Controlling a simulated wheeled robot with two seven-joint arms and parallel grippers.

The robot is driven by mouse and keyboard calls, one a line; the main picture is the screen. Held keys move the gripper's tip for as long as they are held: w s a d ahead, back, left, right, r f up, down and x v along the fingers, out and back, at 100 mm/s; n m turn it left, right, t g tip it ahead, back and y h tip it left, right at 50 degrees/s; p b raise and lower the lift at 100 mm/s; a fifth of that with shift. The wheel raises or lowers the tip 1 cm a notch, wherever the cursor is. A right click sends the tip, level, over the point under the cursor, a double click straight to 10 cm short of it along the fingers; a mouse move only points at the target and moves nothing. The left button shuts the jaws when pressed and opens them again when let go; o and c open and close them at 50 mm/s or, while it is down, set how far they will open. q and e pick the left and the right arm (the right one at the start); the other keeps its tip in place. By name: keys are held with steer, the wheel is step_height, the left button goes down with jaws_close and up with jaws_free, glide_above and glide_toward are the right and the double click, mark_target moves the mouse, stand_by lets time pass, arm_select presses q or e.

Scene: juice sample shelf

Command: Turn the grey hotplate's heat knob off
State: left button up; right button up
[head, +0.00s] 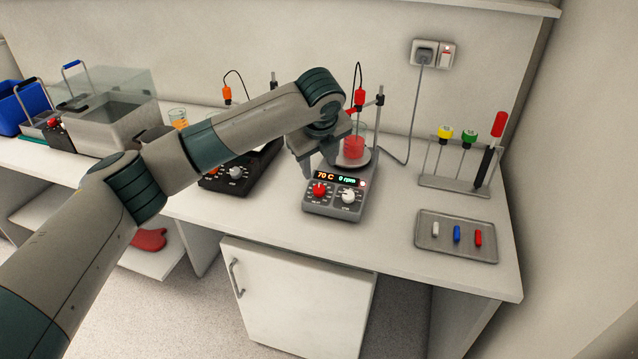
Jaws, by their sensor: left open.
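The grey hotplate (336,211) stands on the bench right of the middle. Its display reads 70 C and 0 rpm. Its red knob (319,189) is at the front left and its white knob (348,196) at the front right; both face up toward me. A beaker of red liquid (354,147) sits on its round plate, with a red-topped probe above it. My left gripper (318,166) is open, pointing down at the back left of the hotplate, above and behind the red knob and apart from it. It hides part of the plate's left side. My right gripper is out of view.
A black hotplate (225,183) stands to the left, partly behind my arm. A grey tray (427,249) with three small capsules lies to the right. Behind it is a rack (428,182) with coloured-top tools. A wall socket (424,53) has a cord. A clear tank (104,115) stands left.

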mark_target(319, 189)
arm_select(q)
steer(key=p+x, duration=0.3)
steer(key=x, duration=1)
steer(key=c, duration=1.1)
